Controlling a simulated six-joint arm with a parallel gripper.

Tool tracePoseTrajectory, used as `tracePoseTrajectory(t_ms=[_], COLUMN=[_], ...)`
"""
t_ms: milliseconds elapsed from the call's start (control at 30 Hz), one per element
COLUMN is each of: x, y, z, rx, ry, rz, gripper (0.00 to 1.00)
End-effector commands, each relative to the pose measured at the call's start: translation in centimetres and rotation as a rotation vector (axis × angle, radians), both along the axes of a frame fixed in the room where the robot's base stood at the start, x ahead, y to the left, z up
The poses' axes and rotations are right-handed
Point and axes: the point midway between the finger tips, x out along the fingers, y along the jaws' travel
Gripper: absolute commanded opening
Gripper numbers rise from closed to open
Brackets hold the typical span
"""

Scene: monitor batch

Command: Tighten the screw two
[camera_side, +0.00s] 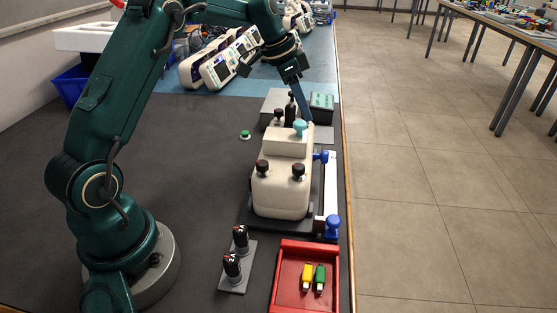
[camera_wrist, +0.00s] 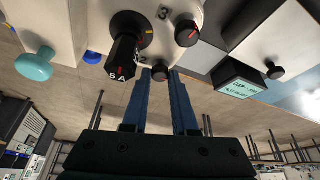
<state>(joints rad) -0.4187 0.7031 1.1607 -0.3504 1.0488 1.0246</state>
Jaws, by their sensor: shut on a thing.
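A cream monitor housing (camera_side: 281,191) sits on a dark plate, with several black knob-like screws on it. Screw two (camera_wrist: 160,70), a small black knob beside the printed "2", is at my fingertips in the wrist view. My gripper (camera_wrist: 161,74) has long blue fingers and is shut on this knob. In the side view my gripper (camera_side: 307,118) reaches down at the far end of the housing, where the contact is partly hidden. A large black knob marked "5 A" (camera_wrist: 123,58) is left of it, and a red-marked screw (camera_wrist: 188,33) stands near the "3".
A teal knob (camera_side: 300,126) tops the housing, and blue clamps (camera_side: 332,227) line its right side. A red tray (camera_side: 275,276) holds yellow and green pieces. Two black-handled tools stand on a grey holder (camera_side: 232,281). A green-screen box (camera_side: 321,102) is behind; the table's left middle is mostly clear.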

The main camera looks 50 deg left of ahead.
Motion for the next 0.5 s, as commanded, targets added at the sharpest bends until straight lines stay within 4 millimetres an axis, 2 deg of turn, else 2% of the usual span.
tracePoseTrajectory(t_ms=[200,500], x=[0.22,0.26], y=[0.20,0.25], z=[0.03,0.04], rx=[0.000,0.002], ry=[-0.004,-0.004], rz=[-0.201,-0.361], gripper=[0.00,0.00])
